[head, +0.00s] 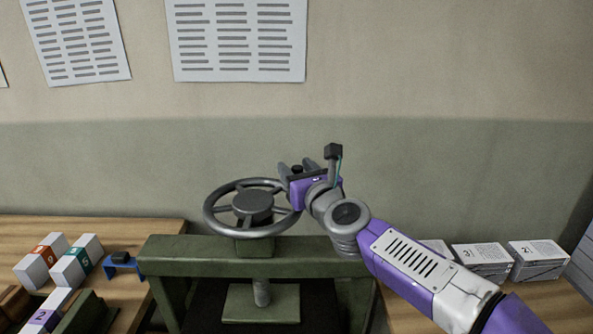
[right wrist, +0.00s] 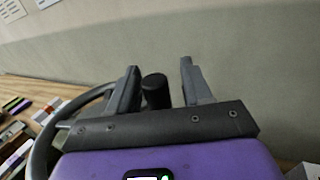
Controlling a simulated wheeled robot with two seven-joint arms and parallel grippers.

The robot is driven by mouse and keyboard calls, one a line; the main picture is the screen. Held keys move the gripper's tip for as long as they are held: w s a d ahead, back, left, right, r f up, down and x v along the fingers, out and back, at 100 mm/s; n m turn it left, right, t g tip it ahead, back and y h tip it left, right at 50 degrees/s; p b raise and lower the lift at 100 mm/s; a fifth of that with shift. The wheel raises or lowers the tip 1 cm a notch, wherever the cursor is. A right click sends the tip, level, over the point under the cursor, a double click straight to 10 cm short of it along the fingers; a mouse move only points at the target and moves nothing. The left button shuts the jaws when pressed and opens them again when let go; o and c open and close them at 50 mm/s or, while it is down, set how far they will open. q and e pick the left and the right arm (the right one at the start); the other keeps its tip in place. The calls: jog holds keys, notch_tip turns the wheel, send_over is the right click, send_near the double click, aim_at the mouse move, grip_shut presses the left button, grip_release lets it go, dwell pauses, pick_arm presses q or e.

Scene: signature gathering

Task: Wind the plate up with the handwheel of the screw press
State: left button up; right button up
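The screw press has a green frame (head: 200,257) with a grey spoked handwheel (head: 212,222) on top. Its green plate (head: 240,303) shows below the crossbeam, with the screw (head: 262,290) coming down to it. My right gripper (head: 297,170) is at the right side of the wheel rim. In the right wrist view my right gripper (right wrist: 160,85) has its two fingers apart, with the wheel's dark upright knob (right wrist: 155,90) between them. The knob is nearer the left finger, and a gap shows on the right. My left gripper is not in view.
Wooden tables stand at left (head: 120,228) and right (head: 545,295) of the press. White boxes with coloured labels (head: 75,268) and a blue stand (head: 122,265) are on the left. Stacked white packs (head: 483,258) are on the right.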

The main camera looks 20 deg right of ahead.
jog(key=shift+a, duration=0.1)
jog(key=s, duration=0.7)
jog(key=shift+s+d, duration=0.3)
jog(key=shift+d, duration=0.1)
